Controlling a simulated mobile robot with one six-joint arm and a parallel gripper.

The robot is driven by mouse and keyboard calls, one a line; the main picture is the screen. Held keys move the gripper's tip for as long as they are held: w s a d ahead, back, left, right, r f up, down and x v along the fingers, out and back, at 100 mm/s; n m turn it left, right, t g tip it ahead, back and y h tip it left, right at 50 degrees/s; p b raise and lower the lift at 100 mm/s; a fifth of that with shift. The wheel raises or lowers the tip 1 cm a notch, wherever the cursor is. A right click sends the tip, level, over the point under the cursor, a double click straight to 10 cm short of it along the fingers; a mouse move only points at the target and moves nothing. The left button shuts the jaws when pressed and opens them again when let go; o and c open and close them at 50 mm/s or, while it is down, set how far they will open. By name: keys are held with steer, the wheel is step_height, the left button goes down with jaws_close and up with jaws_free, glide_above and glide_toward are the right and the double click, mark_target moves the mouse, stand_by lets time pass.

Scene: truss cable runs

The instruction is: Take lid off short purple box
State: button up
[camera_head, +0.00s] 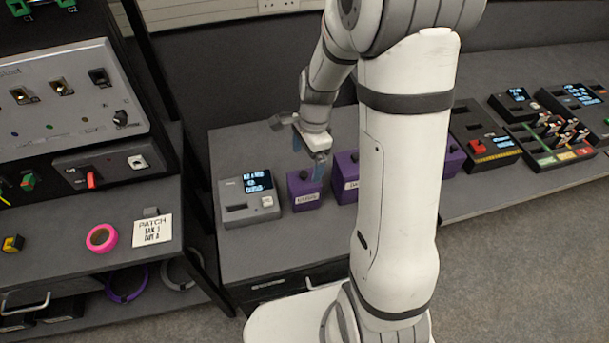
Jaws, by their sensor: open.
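A small purple box (303,191) with a light label on its front stands on the grey bench, right of a grey device with a lit screen. A second purple box (345,182), also labelled, stands just right of it and is partly hidden by my arm. More purple (452,158) shows on the other side of the arm. My gripper (308,157) is open just above the small box. One bluish finger reaches down at the box's top right edge; I cannot tell if it touches. The lid's seam is too small to make out.
The grey device (248,197) stands close left of the small box. Right of my arm are a dark device with a red part (485,136) and a panel with coloured strips (552,140). A rack at left holds a pink tape roll (102,238) and a card (152,230).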

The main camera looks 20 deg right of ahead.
mark_target(304, 172)
steer(key=f, duration=0.3)
steer(key=f+p, duration=0.1)
steer(key=f, duration=0.1)
steer(key=shift+s+a+f, duration=0.15)
steer(key=shift+s+a, duration=0.05)
steer(key=shift+a, duration=0.15)
steer(key=c, duration=1)
